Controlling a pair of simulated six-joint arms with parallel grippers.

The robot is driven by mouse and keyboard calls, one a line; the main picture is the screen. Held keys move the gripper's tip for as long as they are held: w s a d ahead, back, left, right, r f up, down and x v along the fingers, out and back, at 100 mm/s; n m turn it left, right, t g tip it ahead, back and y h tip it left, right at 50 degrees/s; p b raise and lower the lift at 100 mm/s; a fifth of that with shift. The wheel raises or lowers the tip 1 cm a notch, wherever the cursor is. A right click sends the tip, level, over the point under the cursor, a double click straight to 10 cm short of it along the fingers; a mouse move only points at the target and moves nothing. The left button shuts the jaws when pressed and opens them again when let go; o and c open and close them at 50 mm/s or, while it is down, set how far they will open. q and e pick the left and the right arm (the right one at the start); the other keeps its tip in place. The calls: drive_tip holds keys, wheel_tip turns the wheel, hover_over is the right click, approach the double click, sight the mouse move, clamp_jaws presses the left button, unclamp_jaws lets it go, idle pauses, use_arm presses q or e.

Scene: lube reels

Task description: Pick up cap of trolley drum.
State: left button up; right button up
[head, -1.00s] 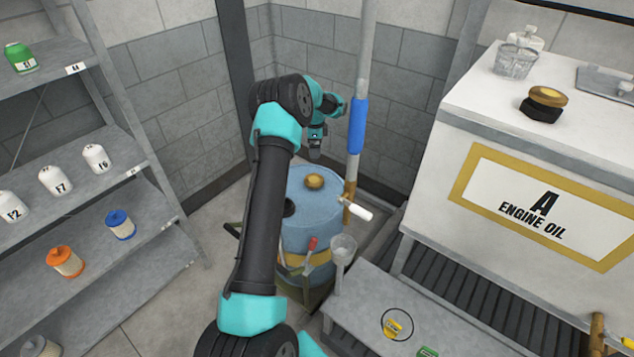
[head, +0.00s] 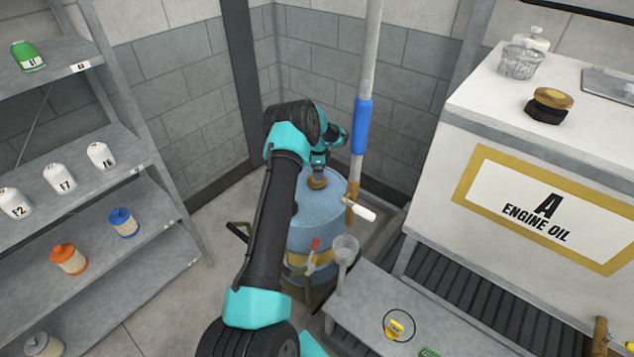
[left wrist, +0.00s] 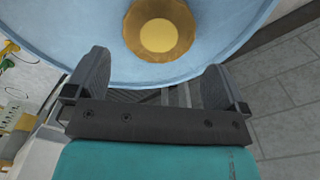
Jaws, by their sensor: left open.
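The trolley drum is light blue with a yellow band; it stands on the floor in the middle of the head view (head: 333,212). Its round brass-coloured cap (head: 317,183) sits on the drum top. In the left wrist view the cap (left wrist: 158,30) shows at the top, with a paler centre. My left gripper (head: 319,172) is directly over the cap. In the left wrist view its two fingers (left wrist: 156,75) are spread apart and empty, with the cap lying ahead of and between them. My right gripper is not in view.
A vertical pipe with a blue sleeve (head: 361,127) rises close to the drum's right side. A funnel (head: 345,250) is at the drum's front right. The white engine oil cabinet (head: 500,175) stands right; a shelf with bottles (head: 100,155) stands left.

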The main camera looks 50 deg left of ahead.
use_arm(q)
drive_tip(key=shift+f, duration=0.3)
drive_tip(key=shift+s+f, duration=0.1)
drive_tip(key=shift+f, duration=2.4)
drive_tip(key=shift+c, duration=0.5)
drive_tip(key=c, duration=0.6)
